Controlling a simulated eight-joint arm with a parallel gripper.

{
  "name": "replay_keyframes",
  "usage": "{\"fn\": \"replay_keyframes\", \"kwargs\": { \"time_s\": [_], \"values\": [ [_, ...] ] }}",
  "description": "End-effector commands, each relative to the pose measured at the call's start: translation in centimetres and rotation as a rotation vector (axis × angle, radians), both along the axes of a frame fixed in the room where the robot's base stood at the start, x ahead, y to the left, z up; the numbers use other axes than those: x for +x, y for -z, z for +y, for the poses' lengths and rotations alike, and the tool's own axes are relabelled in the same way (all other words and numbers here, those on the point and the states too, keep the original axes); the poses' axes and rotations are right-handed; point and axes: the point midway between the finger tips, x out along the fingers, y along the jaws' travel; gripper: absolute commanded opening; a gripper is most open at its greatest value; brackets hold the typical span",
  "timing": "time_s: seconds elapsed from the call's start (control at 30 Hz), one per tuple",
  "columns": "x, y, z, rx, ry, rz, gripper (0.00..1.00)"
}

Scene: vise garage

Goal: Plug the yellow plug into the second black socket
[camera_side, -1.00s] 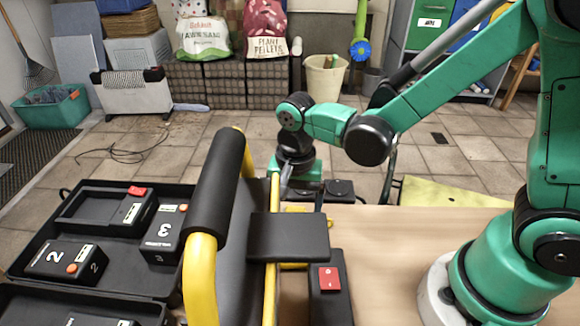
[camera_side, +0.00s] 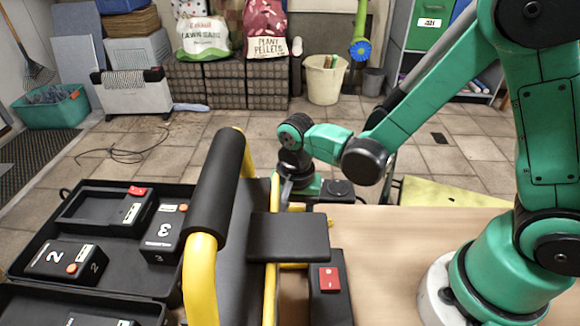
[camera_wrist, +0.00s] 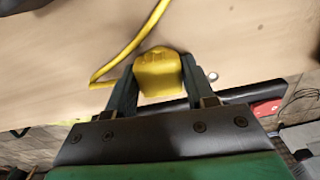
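The yellow plug (camera_wrist: 158,75) sits between the two fingers of my gripper (camera_wrist: 158,85) in the wrist view. Both fingers lie against its sides, and its yellow cable (camera_wrist: 145,30) trails up over the table. In the side view my gripper (camera_side: 287,188) points down behind the yellow frame, and the plug is mostly hidden. A black strip with a red switch (camera_side: 330,278) lies right of the frame. Black socket-like blocks (camera_side: 341,187) show at the far table edge, one partly behind my gripper. I cannot tell which is the second socket, and the plug's prongs are hidden.
A yellow tubular frame with a black padded grip (camera_side: 218,185) stands close in front of my gripper. A black flat block (camera_side: 288,237) juts from it. An open black case (camera_side: 110,275) with numbered battery-like blocks is at left. The wooden table (camera_side: 395,260) is bare at right.

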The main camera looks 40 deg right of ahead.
Motion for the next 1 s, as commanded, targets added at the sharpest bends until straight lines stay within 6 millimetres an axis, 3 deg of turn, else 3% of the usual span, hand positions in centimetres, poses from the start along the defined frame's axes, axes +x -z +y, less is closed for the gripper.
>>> {"fn": "replay_keyframes", "kwargs": {
  "time_s": [0.37,0.57,0.67,1.0],
  "values": [
    [0.0,-0.2,0.0,0.0,0.0,0.0,0.02],
    [0.0,-1.6,0.0,0.0,0.0,0.0,0.02],
    [-0.1,-3.1,0.0,0.0,0.0,0.0,0.02],
    [-0.1,-11.2,0.0,-0.001,0.0,0.001,0.02]
  ]
}}
